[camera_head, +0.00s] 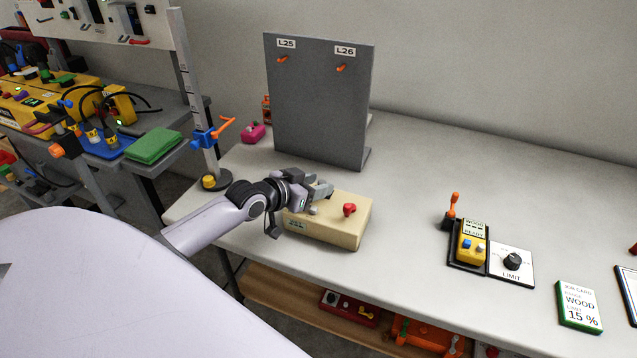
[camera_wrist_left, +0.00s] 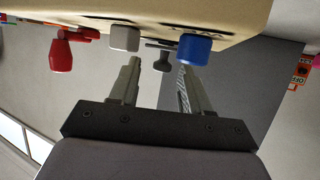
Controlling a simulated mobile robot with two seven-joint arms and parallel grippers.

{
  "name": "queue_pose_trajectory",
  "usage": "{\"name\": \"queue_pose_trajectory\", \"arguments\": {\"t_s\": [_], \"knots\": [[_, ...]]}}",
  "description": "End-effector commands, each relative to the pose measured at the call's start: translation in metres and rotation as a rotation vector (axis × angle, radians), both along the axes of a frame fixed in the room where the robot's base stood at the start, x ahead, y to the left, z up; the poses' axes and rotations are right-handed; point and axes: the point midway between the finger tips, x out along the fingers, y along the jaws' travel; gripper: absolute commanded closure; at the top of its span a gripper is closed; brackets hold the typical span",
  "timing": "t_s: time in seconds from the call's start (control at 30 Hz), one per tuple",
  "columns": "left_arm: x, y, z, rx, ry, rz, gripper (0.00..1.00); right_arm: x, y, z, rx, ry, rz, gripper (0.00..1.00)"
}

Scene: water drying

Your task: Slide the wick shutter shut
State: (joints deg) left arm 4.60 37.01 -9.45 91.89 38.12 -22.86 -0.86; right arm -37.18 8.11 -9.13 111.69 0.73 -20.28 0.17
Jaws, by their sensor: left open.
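A beige box (camera_head: 345,231) sits on the white bench, with a red knob (camera_head: 349,209) on its top. In the left wrist view the box (camera_wrist_left: 110,18) fills the upper edge. It carries the red knob (camera_wrist_left: 62,50), a light grey knob (camera_wrist_left: 125,38), a blue knob (camera_wrist_left: 193,48) and a small dark knob (camera_wrist_left: 162,63) by a dark slot. The dark knob may be the shutter's handle; no label confirms it. My left gripper (camera_head: 325,189) is open and empty at the box's top. Its fingertips appear either side of the dark knob; contact cannot be told. My right gripper is not in view.
A grey panel (camera_head: 318,120) with orange hooks stands behind the box. A post on a round base (camera_head: 212,180) stands left. A yellow meter (camera_head: 471,249), a limit dial (camera_head: 512,262) and a job card (camera_head: 579,305) lie right. The bench between is clear.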

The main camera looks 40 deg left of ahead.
Motion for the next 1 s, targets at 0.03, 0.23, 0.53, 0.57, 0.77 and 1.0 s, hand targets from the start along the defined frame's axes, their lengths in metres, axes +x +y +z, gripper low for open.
{"name": "queue_pose_trajectory", "arguments": {"t_s": [0.03, 0.23, 0.53, 0.57, 0.77, 1.0], "knots": [[-0.007, 0.001, 0.003, 0.003, 0.002, -0.001, 0.53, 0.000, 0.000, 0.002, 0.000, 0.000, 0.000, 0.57], [-0.031, 0.005, 0.013, 0.002, 0.002, -0.002, 0.53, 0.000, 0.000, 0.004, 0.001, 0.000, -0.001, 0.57], [-0.052, 0.008, 0.022, 0.001, 0.000, -0.001, 0.53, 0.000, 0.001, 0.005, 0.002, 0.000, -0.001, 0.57], [-0.052, 0.008, 0.023, 0.001, 0.000, -0.001, 0.53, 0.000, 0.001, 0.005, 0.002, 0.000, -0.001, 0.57], [-0.053, 0.008, 0.023, 0.000, -0.001, -0.001, 0.53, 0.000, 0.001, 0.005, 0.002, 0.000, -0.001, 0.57], [-0.053, 0.008, 0.023, 0.000, -0.001, -0.001, 0.53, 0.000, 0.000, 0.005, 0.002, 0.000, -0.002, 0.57]]}}
